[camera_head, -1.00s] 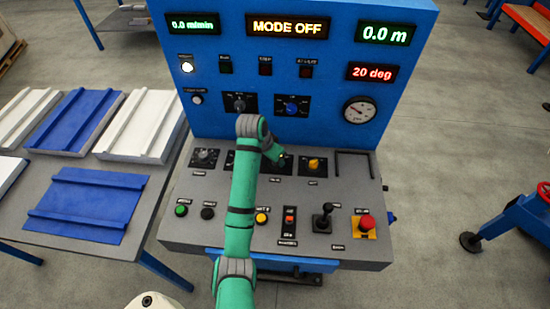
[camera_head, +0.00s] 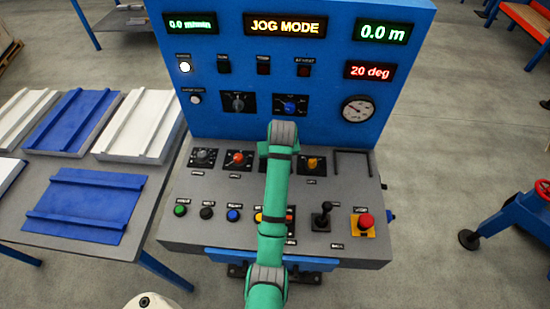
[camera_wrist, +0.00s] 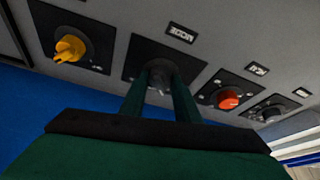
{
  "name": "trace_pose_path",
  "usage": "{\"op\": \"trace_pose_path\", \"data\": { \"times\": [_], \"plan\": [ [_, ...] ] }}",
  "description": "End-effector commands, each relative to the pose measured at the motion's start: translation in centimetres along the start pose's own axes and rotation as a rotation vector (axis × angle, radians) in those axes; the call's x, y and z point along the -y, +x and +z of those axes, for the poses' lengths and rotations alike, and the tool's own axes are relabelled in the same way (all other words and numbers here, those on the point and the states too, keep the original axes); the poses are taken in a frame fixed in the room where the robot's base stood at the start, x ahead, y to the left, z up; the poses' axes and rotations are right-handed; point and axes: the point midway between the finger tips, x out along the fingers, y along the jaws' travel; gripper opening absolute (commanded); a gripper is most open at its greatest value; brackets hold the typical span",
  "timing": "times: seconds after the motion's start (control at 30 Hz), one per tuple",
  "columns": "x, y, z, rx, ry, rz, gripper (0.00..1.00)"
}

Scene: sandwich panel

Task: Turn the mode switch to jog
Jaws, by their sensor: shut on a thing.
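The mode switch (camera_wrist: 159,76) is a dark knob on a black plate, third from the left in the console's row of rotary knobs. In the wrist view the two fingers of my gripper (camera_wrist: 160,84) are shut on the knob from either side. In the head view my arm hides the switch and the fingers, so the knob's pointer direction cannot be read there. The yellow display (camera_head: 285,28) at the top of the panel reads JOG MODE.
An orange-red knob (camera_head: 237,158) and a yellow knob (camera_head: 312,163) flank the switch closely. A black joystick (camera_head: 322,217) and a red emergency button (camera_head: 365,222) stand at the front right. A table with blue and white panels (camera_head: 88,200) is at the left.

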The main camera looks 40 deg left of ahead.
Motion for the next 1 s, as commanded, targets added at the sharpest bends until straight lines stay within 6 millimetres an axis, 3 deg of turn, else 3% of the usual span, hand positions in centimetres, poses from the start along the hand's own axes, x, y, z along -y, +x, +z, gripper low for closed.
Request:
{"op": "trace_pose_path", "data": {
  "times": [0.4,0.87,0.9,0.97,1.0],
  "plan": [
    [-0.21,-0.01,-0.11,-0.002,-0.138,-0.055,0.06],
    [-0.05,-0.01,-0.11,-0.001,-0.152,-0.061,0.07],
    [-0.05,-0.01,-0.11,-0.001,-0.152,-0.062,0.31],
    [-0.05,-0.02,-0.11,-0.001,-0.152,-0.062,0.46],
    [-0.06,-0.02,-0.10,-0.001,-0.152,-0.062,0.47]
  ]
}}
